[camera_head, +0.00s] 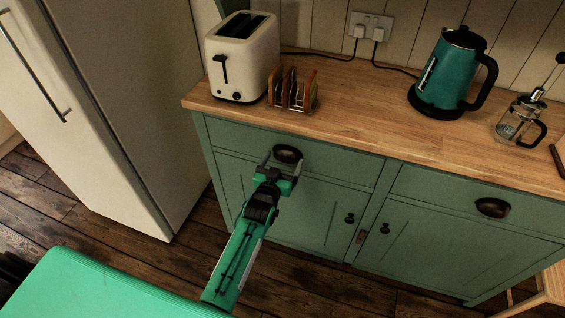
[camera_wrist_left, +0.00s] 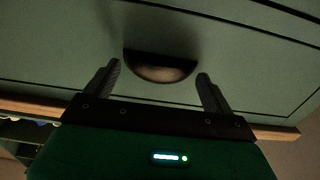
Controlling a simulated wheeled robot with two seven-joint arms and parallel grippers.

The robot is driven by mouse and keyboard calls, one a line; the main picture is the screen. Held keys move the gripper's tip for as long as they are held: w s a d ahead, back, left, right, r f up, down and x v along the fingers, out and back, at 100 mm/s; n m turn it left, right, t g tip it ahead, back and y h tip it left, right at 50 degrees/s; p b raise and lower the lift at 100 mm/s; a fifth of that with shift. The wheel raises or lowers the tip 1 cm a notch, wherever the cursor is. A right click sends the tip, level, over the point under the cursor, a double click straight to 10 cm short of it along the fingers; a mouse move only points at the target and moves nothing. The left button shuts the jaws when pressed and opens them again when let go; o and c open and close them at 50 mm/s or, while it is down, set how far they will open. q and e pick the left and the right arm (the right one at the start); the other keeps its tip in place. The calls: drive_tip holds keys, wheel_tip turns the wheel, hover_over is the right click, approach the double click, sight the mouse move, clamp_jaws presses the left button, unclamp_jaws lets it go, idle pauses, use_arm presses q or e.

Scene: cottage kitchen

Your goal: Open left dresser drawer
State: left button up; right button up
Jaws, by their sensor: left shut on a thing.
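The green dresser's left drawer (camera_head: 336,160) is under the left part of the wooden worktop and looks flush with the front. Its dark cup handle (camera_head: 288,153) sits near the middle of the drawer front. My left gripper (camera_head: 282,164) is at this handle, with one finger on each side. In the left wrist view, the handle (camera_wrist_left: 160,68) lies between the two fingers of my left gripper (camera_wrist_left: 158,74), which are shut on its sides. The fingers hide part of the handle in the head view. My right gripper is not in view.
The right drawer has its own cup handle (camera_head: 492,208). Cupboard doors (camera_head: 310,210) with dark knobs are below. A toaster (camera_head: 242,58), toast rack (camera_head: 293,90), green kettle (camera_head: 448,72) and glass press (camera_head: 520,120) stand on the worktop (camera_head: 370,115). A white fridge (camera_head: 120,90) stands at left.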

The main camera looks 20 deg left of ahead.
use_arm(q)
drive_tip(key=shift+s, duration=0.1)
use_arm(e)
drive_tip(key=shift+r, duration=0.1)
use_arm(q)
drive_tip(key=shift+s, duration=0.2)
drive_tip(key=shift+s+p, duration=0.4)
drive_tip(key=shift+p, duration=0.05)
drive_tip(key=s+a+p, duration=0.1)
drive_tip(key=s+p, duration=0.9)
drive_tip(key=s, duration=2.1)
drive_tip(key=shift+s, duration=0.2)
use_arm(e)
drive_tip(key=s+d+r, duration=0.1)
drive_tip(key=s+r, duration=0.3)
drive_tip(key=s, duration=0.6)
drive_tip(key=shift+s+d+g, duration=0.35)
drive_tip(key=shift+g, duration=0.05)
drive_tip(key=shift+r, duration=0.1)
